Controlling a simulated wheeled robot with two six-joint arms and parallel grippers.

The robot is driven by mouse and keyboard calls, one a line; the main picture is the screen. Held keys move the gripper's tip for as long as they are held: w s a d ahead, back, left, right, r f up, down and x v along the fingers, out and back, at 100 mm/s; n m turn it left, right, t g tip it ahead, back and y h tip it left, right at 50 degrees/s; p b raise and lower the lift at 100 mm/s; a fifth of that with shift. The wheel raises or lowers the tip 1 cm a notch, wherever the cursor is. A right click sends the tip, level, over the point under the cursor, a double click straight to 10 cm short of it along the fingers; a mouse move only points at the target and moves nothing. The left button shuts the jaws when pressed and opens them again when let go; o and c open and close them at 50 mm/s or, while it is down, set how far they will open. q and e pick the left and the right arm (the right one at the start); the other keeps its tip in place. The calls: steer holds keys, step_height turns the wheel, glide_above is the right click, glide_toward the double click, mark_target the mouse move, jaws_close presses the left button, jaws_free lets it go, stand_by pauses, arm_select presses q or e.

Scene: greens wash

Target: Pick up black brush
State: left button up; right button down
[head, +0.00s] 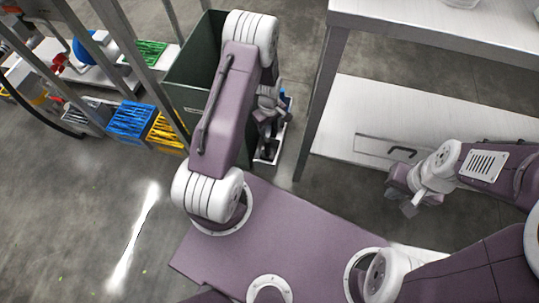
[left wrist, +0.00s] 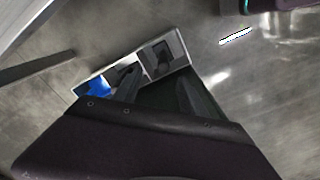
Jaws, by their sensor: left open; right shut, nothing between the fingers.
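A narrow white tray (head: 275,157) stands low between the dark green bin and the bench, with dark items and a bit of blue in it. In the left wrist view the tray (left wrist: 184,46) has compartments: a dark item that may be the black brush (left wrist: 161,56) lies in the right one, and blue and dark items in the left. Its exact shape is unclear. My left gripper (left wrist: 160,92) is open and empty above the tray, its fingers partly covering it; it also shows in the head view (head: 268,110). My right gripper (head: 408,207) is shut and empty, beside the bench.
A dark green bin (head: 190,75) stands just left of my left arm. A metal bench (head: 430,18) with a lower shelf (head: 345,105) is at the right. Blue (head: 130,120) and yellow (head: 165,132) crates stand at the left behind metal posts. The floor at the lower left is clear.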

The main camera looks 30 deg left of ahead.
mark_target(268, 148)
arm_select(q)
steer(key=f+n, duration=0.1)
steer(key=f, duration=0.1)
steer(key=a+f+n, duration=0.1)
steer(key=f, duration=0.4)
steer(key=shift+s+a+f+n, duration=0.1)
steer(key=shift+a+f+n, duration=0.1)
steer(key=shift+a+n, duration=0.15)
step_height(268, 148, down, 4)
steer(key=b, duration=0.3)
steer(key=shift+d+f+b, duration=0.1)
steer(key=shift+b, duration=0.3)
steer(key=f+b, duration=0.4)
steer(key=f, duration=0.1)
steer(key=shift+s+d, duration=0.1)
steer(key=shift+d, duration=0.3)
steer(key=shift+r, duration=0.15)
steer(key=shift+c, duration=0.3)
jaws_close()
